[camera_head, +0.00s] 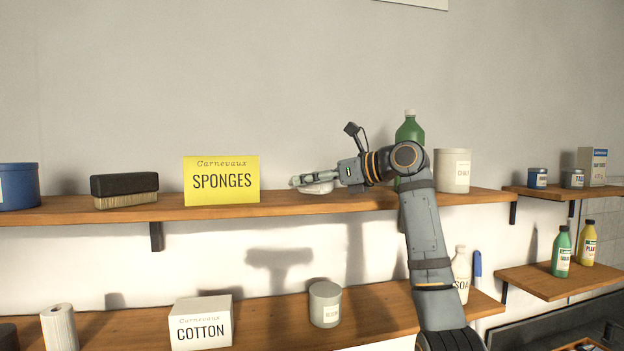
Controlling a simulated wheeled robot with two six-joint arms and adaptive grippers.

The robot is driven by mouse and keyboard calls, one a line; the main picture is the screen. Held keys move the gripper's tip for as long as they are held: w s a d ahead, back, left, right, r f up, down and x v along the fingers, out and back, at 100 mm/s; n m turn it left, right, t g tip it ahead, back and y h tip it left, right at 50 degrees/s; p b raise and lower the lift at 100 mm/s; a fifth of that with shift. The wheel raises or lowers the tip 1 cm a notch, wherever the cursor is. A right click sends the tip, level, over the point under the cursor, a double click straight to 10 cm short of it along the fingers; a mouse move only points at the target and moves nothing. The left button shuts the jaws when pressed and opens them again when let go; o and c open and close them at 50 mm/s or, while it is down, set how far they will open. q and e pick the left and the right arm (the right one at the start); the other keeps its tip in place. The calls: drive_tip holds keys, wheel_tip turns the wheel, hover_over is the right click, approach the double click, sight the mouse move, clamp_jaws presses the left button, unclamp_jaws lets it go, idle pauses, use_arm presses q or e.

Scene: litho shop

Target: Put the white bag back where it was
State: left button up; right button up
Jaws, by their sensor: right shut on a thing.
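My right arm reaches up from the lower right to the upper wooden shelf (270,207). My right gripper (300,181) points left, low over this shelf, between the yellow sponges box and the green bottle. It is shut on a small white item (318,188), which looks like the white bag. The gripper hides part of the bag. The bag is at or just above the shelf top; I cannot tell if it touches. My left gripper is not in view.
The yellow sponges box (222,181) stands left of the gripper, a brush (124,190) farther left. The lower shelf holds a cotton box (201,323) and a grey tin (325,304).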

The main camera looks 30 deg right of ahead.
drive_tip(key=shift+d+f, duration=0.15)
drive_tip(key=shift+f, duration=0.4)
drive_tip(key=shift+f, duration=0.15)
drive_tip(key=o, duration=1)
drive_tip(key=shift+o, duration=1)
